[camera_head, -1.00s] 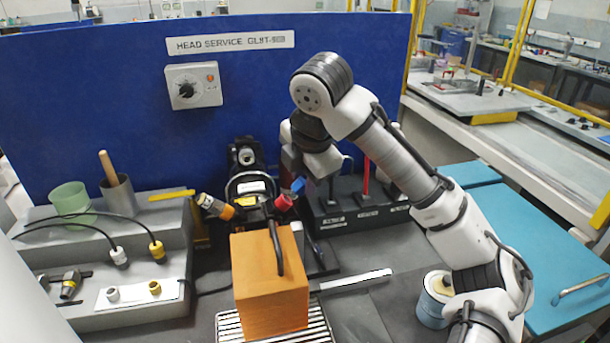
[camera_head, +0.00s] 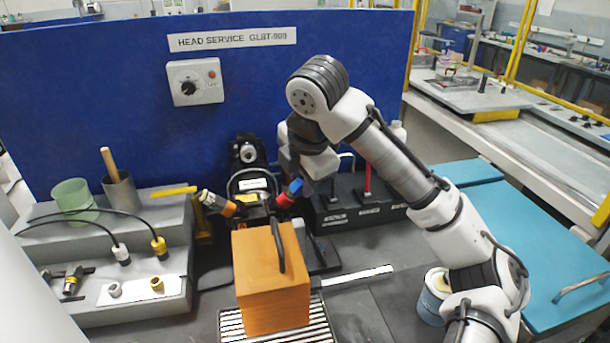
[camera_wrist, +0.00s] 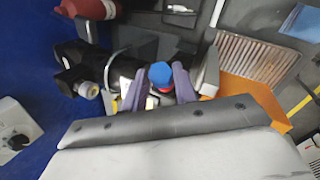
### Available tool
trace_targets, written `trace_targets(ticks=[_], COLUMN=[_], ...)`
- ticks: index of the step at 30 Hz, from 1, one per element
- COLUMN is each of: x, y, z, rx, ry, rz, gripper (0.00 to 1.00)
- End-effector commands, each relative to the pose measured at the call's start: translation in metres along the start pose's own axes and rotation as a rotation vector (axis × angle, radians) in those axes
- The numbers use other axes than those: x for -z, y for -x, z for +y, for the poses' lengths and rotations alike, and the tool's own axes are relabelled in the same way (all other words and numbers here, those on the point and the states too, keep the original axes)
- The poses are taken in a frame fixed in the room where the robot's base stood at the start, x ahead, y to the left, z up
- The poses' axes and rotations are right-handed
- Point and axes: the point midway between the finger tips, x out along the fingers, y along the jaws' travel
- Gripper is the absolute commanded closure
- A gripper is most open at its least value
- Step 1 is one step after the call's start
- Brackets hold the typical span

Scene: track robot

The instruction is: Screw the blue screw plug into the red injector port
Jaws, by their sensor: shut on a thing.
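The blue screw plug (camera_head: 295,186) is at the tip of my gripper (camera_head: 303,180), close to the red injector port (camera_head: 284,200) on the black head in the middle of the bench. In the wrist view the blue plug (camera_wrist: 160,74) sits between the two fingers of my gripper (camera_wrist: 158,88), which are shut on it. A bit of the red port (camera_wrist: 166,89) shows just behind the plug there. Plug and port look lined up and very near or touching. I cannot tell whether the threads are engaged.
An orange box (camera_head: 270,280) with a black handle stands on a slatted grate (camera_head: 230,325) in front of the head. An orange-ringed connector (camera_head: 222,205) is left of the port. A dark tool rack (camera_head: 345,210) stands to the right. A grey step (camera_head: 120,305) holds cups and cables at left.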

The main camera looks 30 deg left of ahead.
Motion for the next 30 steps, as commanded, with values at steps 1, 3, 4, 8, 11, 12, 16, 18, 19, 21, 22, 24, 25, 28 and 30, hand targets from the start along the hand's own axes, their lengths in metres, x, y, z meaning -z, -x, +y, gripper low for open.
trace_targets(ticks=[1, 3, 4, 8, 11, 12, 16, 18, 19, 21, 22, 24, 25, 28, 30], x=[0.0013, 0.0026, 0.0032, 0.0057, 0.0076, 0.0084, 0.0088, 0.0087, 0.0087, 0.0087, 0.0086, 0.0086, 0.0086, 0.0085, 0.0082], y=[-0.0013, -0.0024, -0.0029, -0.005, -0.0067, -0.0073, -0.0073, -0.0074, -0.0074, -0.0073, -0.0074, -0.0073, -0.0073, -0.0067, -0.0038], z=[-0.0001, -0.0001, -0.0001, -0.0002, -0.0002, -0.0002, 0.0, 0.0, 0.0, 0.0, 0.0, 0.0, 0.0, 0.0, 0.0], rx=[0.0, 0.0, 0.0, 0.0, 0.0, 0.0, 0.0, 0.0, 0.0, 0.0, 0.0, 0.0, 0.0, 0.0, -0.001], ry=[0.0, 0.0, 0.0, 0.0, 0.001, 0.001, 0.0, 0.0, 0.0, 0.0, 0.0, 0.0, 0.0, 0.0, 0.0], rz=[0.0, 0.0, 0.0, 0.0, 0.0, 0.001, 0.001, 0.001, 0.0, 0.0, 0.0, 0.0, 0.0, 0.0, -0.001], gripper=[0.95, 0.95, 0.95, 0.95, 0.95, 0.95, 0.61, 0.52, 0.48, 0.46, 0.46, 0.46, 0.46, 0.46, 0.46])
